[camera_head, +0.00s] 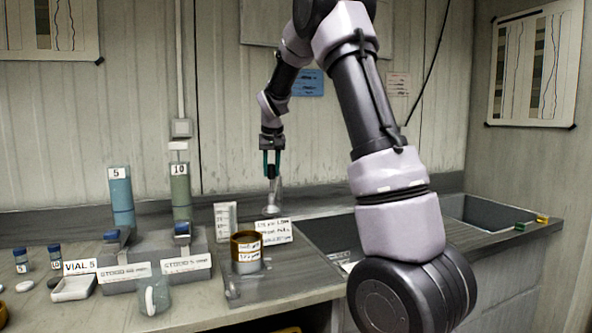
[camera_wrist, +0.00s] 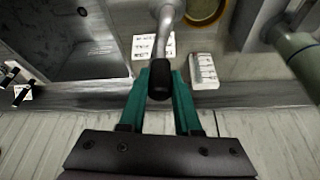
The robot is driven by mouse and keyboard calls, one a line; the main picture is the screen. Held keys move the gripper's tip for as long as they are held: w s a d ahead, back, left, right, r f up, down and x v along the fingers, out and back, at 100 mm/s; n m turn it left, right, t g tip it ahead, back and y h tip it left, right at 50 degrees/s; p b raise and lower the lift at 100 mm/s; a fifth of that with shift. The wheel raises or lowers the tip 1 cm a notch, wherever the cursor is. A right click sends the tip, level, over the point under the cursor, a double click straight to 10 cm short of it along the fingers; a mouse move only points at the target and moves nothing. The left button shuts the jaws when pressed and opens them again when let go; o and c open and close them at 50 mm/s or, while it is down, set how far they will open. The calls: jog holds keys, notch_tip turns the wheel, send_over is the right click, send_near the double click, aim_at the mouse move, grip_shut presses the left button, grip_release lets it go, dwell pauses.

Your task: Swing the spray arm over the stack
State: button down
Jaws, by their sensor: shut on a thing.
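The spray arm (camera_wrist: 163,32) is a grey metal tube with a black knob (camera_wrist: 160,80) at its end. My gripper (camera_wrist: 160,78) has its teal fingers shut on that knob. In the head view my gripper (camera_head: 272,168) is at the back of the bench, with the pale metal of the spray arm (camera_head: 273,198) below it. The stack (camera_head: 247,254), a brass-coloured ring with labels over a pale base, stands nearer the front and left of my gripper. Its round brass rim (camera_wrist: 207,10) shows at the top of the wrist view, apart from the tube.
Tall blue cylinder 5 (camera_head: 121,198) and green cylinder 10 (camera_head: 181,195) stand left. A white graduated card (camera_head: 225,219) is behind the stack, and a label card (camera_head: 273,232) lies beside it. A dark sink basin (camera_head: 330,234) is right. Vials and a white tray (camera_head: 73,288) are far left.

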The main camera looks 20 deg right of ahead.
jog(key=w+a, duration=0.4)
jog(key=a, duration=0.3)
jog(key=shift+a, duration=0.4)
jog(key=shift+s, duration=0.1)
jog(key=c, duration=0.6)
grip_release()
jog(key=shift+r, duration=0.1)
jog(key=v, duration=1)
jog(key=shift+r, duration=0.3)
jog(key=shift+s, duration=0.2)
